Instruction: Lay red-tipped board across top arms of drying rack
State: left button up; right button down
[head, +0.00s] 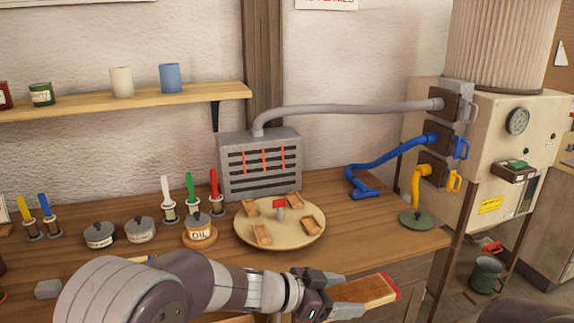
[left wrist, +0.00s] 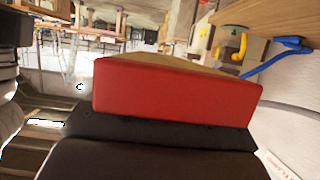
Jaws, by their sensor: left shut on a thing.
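My left gripper (head: 350,294) reaches in from the bottom left of the head view, past the front of the workbench. It is shut on the red-tipped board (head: 370,290). The board's wooden face shows, and its red end points right, away from the arm. In the left wrist view the red end (left wrist: 175,93) fills the middle, with a dark gripper part below it. The rest of the board is mostly hidden. I cannot make out the drying rack for sure in either view. My right gripper does not show.
The workbench (head: 358,215) holds a round turntable (head: 282,241) with small wooden blocks, lidded pots, coloured-handled tools and a grey slotted box (head: 260,167). Blue and yellow hoses run to a cream machine (head: 500,130) at right. A green bucket (head: 486,274) stands low beyond the bench.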

pick_arm(q)
jog(key=w+a+f+n+t+y+p, duration=0.1)
jog(key=w+a+f+n+t+y, duration=0.3)
jog(key=a, duration=0.3)
jog(key=w+a+f+n+t+y+p, duration=0.1)
jog(key=w+a+f+n+t+y, duration=0.15)
jog(key=a+f+n, duration=0.35)
jog(key=s+a+f+n+t+y, duration=0.1)
jog(key=s+a+f+n+y, duration=0.1)
jog(key=a+f, duration=0.4)
jog(key=s+a+f+n+t+y+p, duration=0.1)
jog(key=s+a+f+y, duration=0.3)
jog(key=a, duration=0.6)
jog(key=shift+s+a+f+n+t, duration=0.3)
jog(key=shift+s+f+n, duration=0.4)
jog(key=shift+s+f, duration=0.3)
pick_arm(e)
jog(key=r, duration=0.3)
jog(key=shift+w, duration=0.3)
